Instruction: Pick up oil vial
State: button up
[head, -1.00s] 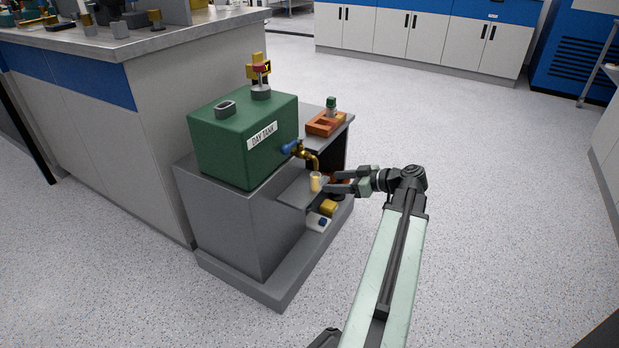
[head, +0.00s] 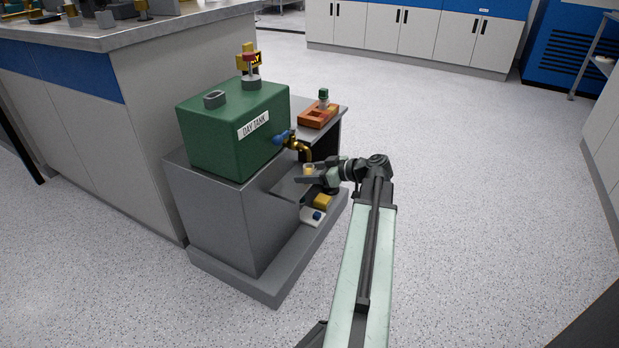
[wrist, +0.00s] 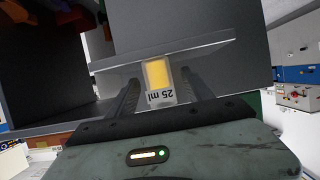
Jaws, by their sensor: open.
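The oil vial (head: 308,170), a small clear vessel with yellow oil, stands on the grey shelf under the brass tap (head: 302,149) of the green day tank (head: 232,130). In the wrist view the vial (wrist: 158,78) shows its yellow content and a "25 ml" mark, upside down in the picture. My gripper (head: 309,177) is at the vial. In the wrist view my gripper (wrist: 160,95) has one finger on each side of the vial, with a gap visible on each side. It is open. In the head view my fingers partly hide the lower vial.
An orange-brown holder (head: 318,116) with a green-capped bottle (head: 323,97) stands on the stand top behind the tap. A yellow block (head: 322,201) and a white item with a blue knob (head: 312,216) sit below the shelf. Floor to the right is clear.

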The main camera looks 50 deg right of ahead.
grip_shut()
jog(key=shift+r, duration=0.15)
jog(key=shift+r+p, duration=0.8)
jog(key=shift+p, duration=0.15)
jog(key=shift+s+d+f, duration=0.1)
jog(key=shift+s, duration=0.3)
jog(key=s+d, duration=0.4)
jog(key=s, duration=1.3)
notch_tip(320, 180, up, 53)
jog(key=p, duration=5.2)
jog(key=shift+w+f, duration=0.15)
